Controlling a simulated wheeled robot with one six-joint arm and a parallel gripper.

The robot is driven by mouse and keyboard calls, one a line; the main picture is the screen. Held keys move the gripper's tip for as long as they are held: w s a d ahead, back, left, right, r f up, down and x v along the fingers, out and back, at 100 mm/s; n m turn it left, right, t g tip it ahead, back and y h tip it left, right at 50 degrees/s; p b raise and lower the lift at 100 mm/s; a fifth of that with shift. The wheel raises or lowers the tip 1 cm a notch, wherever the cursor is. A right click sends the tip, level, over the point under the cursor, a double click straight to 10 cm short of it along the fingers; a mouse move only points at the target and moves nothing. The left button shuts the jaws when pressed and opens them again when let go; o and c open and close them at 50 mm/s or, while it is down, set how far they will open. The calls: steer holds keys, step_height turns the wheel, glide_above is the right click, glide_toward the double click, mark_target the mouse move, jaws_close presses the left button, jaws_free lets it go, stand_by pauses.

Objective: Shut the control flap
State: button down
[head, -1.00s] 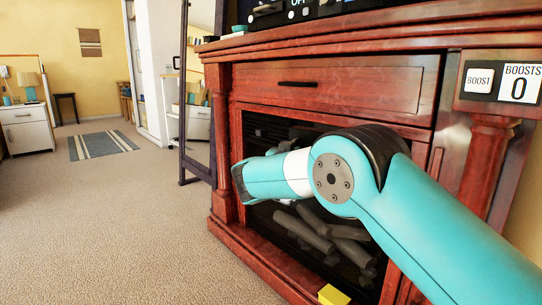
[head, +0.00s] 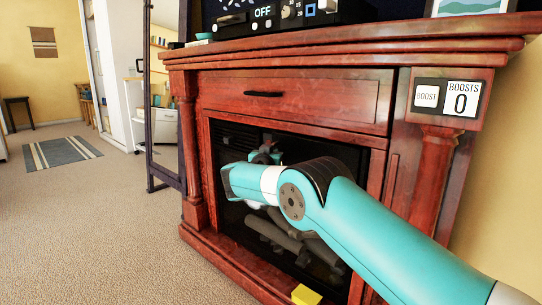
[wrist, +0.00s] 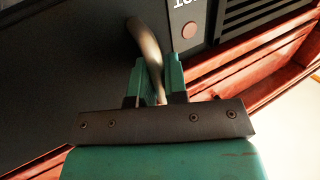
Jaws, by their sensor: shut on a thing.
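In the wrist view, a dark grey panel (wrist: 60,70) fills the left side and appears to be the control flap; I cannot tell how far open it is. A curved metal handle (wrist: 146,40) runs from it down between the fingers of my gripper (wrist: 160,88), which is shut on it. In the head view, my arm reaches to the upper part of the dark fireplace opening. My gripper (head: 265,156) shows only in part there, behind my forearm, and the flap is not clear.
The red wooden fireplace surround (head: 189,160) has a drawer (head: 330,100) above the opening. A boost panel (head: 445,98) reading 0 is at right. A yellow block (head: 306,295) lies low at the front. A dark-framed mirror (head: 165,110) stands left; carpet is free there.

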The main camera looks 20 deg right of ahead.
steer(key=shift+d, duration=0.15)
steer(key=c, duration=1.2)
jaws_free()
steer(key=shift+w, duration=0.1)
steer(key=shift+d, duration=0.15)
steer(key=p+v, duration=0.1)
steer(key=v, duration=0.5)
steer(key=p+v, duration=0.2)
steer(key=v, duration=0.4)
steer(key=p+v, duration=0.1)
steer(key=v, duration=0.5)
steer(key=shift+w+a, duration=0.25)
steer(key=shift+a, duration=0.05)
steer(key=shift+d, duration=0.1)
